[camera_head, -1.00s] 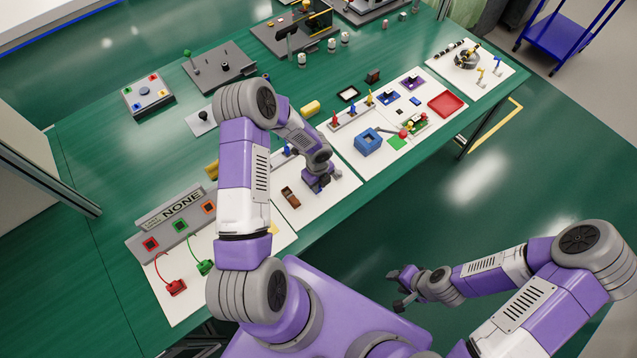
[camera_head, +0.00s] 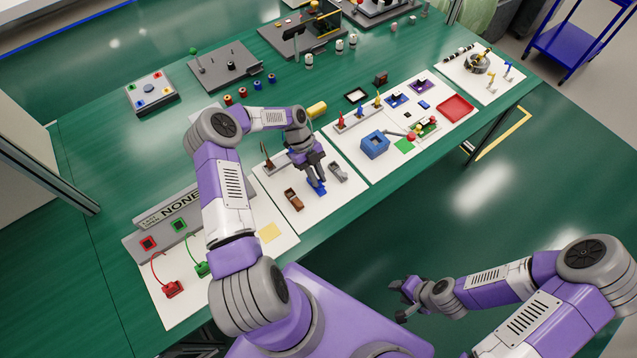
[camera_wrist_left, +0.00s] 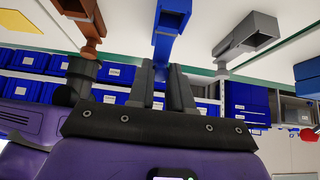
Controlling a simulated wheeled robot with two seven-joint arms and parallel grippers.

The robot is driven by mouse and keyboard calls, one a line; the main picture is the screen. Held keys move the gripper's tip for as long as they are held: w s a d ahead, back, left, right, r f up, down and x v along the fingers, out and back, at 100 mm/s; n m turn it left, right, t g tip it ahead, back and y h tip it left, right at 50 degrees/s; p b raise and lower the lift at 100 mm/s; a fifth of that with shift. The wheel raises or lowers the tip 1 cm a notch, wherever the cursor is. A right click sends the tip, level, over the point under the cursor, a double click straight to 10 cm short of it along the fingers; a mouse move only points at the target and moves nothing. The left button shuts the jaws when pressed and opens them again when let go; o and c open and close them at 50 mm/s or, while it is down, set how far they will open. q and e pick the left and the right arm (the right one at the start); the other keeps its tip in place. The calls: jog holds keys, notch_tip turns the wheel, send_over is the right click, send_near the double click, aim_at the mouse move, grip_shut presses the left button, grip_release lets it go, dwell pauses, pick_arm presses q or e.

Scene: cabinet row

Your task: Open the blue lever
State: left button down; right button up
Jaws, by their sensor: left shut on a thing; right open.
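The blue lever (camera_head: 317,188) stands on a white board between a brown lever (camera_head: 293,199) and a grey lever (camera_head: 338,173). My left gripper (camera_head: 315,179) is over it, with its fingers pointing down. In the left wrist view, the blue lever (camera_wrist_left: 171,28) runs down between the two fingers of my left gripper (camera_wrist_left: 160,82), which is shut on it. The gripped end is partly hidden by the fingers. My right gripper (camera_head: 403,299) is open and empty, away from the table at the lower right.
In the left wrist view, the brown lever (camera_wrist_left: 85,20) and the grey lever (camera_wrist_left: 246,36) flank the blue one closely. A blue box (camera_head: 375,144) stands on the board to the right. A sign panel (camera_head: 180,207) stands to the left.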

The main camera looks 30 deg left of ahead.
pick_arm(q)
jog(key=shift+a+h+b, duration=0.15)
jog(key=shift+h+b, duration=0.15)
jog(key=shift+b, duration=0.05)
jog(key=c, duration=1)
grip_release()
jog(key=v, duration=0.7)
jog(key=shift+w+a+r, duration=0.15)
jog(key=shift+w, duration=0.05)
